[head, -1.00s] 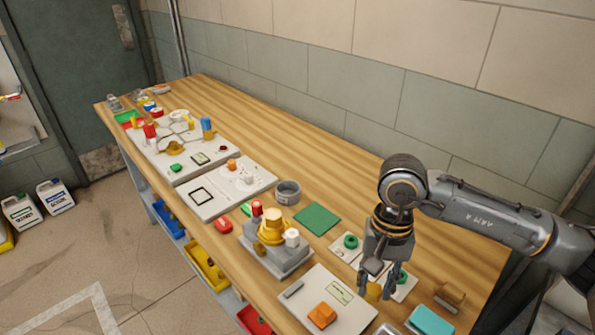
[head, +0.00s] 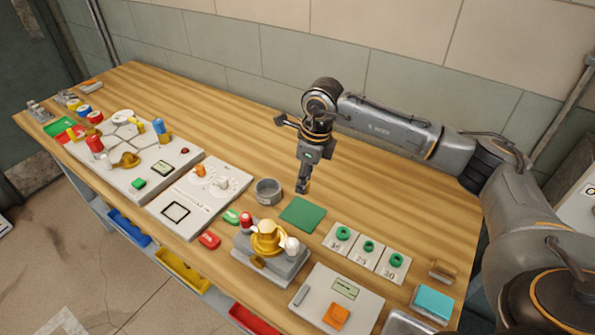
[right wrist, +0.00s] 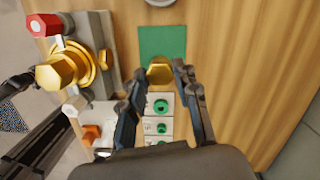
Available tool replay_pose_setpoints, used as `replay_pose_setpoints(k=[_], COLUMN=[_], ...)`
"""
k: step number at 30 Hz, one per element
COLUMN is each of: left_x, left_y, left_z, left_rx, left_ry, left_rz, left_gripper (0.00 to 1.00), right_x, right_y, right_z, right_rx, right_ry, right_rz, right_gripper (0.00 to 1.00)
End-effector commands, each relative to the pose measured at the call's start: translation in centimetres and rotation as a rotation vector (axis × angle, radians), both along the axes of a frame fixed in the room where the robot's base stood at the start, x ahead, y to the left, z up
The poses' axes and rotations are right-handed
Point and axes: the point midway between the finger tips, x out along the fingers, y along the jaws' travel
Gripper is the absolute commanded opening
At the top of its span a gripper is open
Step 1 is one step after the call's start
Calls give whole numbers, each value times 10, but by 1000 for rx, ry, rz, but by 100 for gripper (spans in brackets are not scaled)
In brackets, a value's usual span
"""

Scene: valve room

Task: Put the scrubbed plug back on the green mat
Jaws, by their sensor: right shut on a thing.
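My right gripper (head: 303,188) is shut on a gold hexagonal plug. The plug (right wrist: 160,72) shows between the fingertips in the right wrist view, in front of the near edge of the green mat. In the head view the fingers hide most of it. The green mat (head: 303,214) lies flat and empty on the wooden bench, and also shows in the right wrist view (right wrist: 162,43). In the head view the fingertips appear just behind the mat's far edge; they seem to be above the bench.
A grey round dish (head: 268,192) stands left of the mat. A grey valve block (head: 272,262) with a gold hex fitting stands in front. Three white cards with green rings (head: 368,247) lie to the right. Bare bench (head: 250,150) lies behind the mat.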

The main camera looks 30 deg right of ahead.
Motion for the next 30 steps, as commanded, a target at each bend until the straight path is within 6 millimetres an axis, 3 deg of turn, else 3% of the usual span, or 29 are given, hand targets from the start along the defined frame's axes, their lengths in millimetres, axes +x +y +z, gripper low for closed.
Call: replay_pose_setpoints(k=[8, 22, 30], left_x=[-6, -5, -2], left_y=[2, 7, 7], left_z=[-8, -37, -42], left_rx=[2, 8, 8], left_ry=[9, 8, 3], left_rz=[-1, -1, 0], left_gripper=[40, 40, 40], right_x=[0, 0, 0], right_y=[0, 0, 0], right_z=[-13, -59, -66], right_rx=[0, -1, 0], right_ry=[1, 0, 0], right_rz=[-7, -4, -4], right_gripper=[0, 0, 0])
